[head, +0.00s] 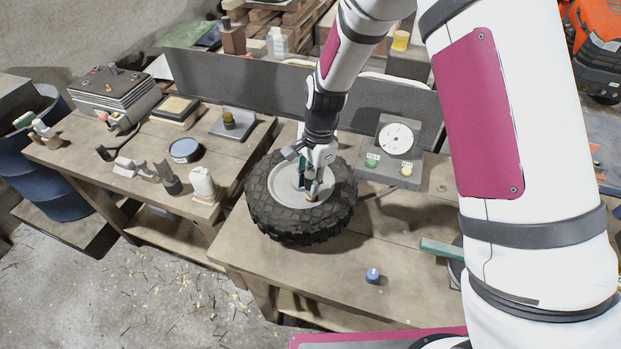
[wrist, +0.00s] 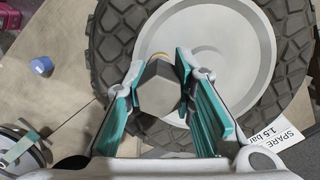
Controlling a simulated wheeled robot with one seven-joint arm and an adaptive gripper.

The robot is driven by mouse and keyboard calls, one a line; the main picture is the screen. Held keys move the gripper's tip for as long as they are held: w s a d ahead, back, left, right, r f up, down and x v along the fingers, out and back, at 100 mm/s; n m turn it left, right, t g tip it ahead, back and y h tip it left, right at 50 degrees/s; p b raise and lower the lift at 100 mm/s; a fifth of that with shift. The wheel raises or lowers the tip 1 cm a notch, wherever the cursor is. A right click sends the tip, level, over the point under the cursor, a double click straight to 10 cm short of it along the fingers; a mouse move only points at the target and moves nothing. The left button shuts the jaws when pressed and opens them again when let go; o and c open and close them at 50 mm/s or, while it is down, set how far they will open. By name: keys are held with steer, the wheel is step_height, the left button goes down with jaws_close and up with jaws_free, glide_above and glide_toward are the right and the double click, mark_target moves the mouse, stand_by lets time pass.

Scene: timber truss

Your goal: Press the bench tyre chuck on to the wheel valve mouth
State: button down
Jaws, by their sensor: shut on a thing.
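The wheel (head: 265,212), a black knobbly tyre around a pale grey rim, lies flat on the bench. The rim (wrist: 215,35) fills the upper part of the wrist view. My gripper (head: 312,188) points down over the rim. Its teal-padded fingers are shut on a grey faceted body (wrist: 159,88), which looks like the tyre chuck. A brass-coloured edge (wrist: 158,55) shows just past that body, and a brass tip (head: 311,198) shows low in the head view. The valve mouth is hidden, so I cannot tell whether the chuck touches it.
A gauge box (head: 396,140) stands behind the wheel. A blue cap (head: 372,276) lies on the bench, right of the wheel. A reel-like disc (wrist: 15,145) with a thin line is nearby. A "SPARE 1.5 bar" label (wrist: 284,128) lies beside the tyre. The left bench holds several small items.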

steer(key=shift+f, duration=0.85)
steer(key=c, duration=1.3)
jaws_free()
steer(key=shift+r, duration=0.15)
step_height(320, 180, up, 12)
steer(key=w+d, duration=0.1)
steer(key=d, duration=0.1)
steer(key=s+d+r+n+t, duration=0.2)
steer(key=s+d+r+n, duration=0.15)
steer(key=r, duration=0.45)
steer(key=s+d+r+n+t, duration=0.1)
steer(key=s+d+r+n, duration=0.1)
steer(key=s+d+r, duration=0.45)
steer(key=s+d+r+n+t, duration=0.1)
steer(key=s+d+r+n, duration=0.1)
steer(key=s, duration=0.2)
steer(key=s+d+r+n+t+h, duration=0.1)
steer(key=s+d+r+n, duration=0.1)
steer(key=s, duration=0.2)
steer(key=s+d+r+n+t, duration=0.1)
steer(key=s+d+r+n, duration=0.1)
steer(key=s, duration=0.3)
steer(key=shift+r+t, duration=0.3)
steer(key=shift+r, duration=0.2)
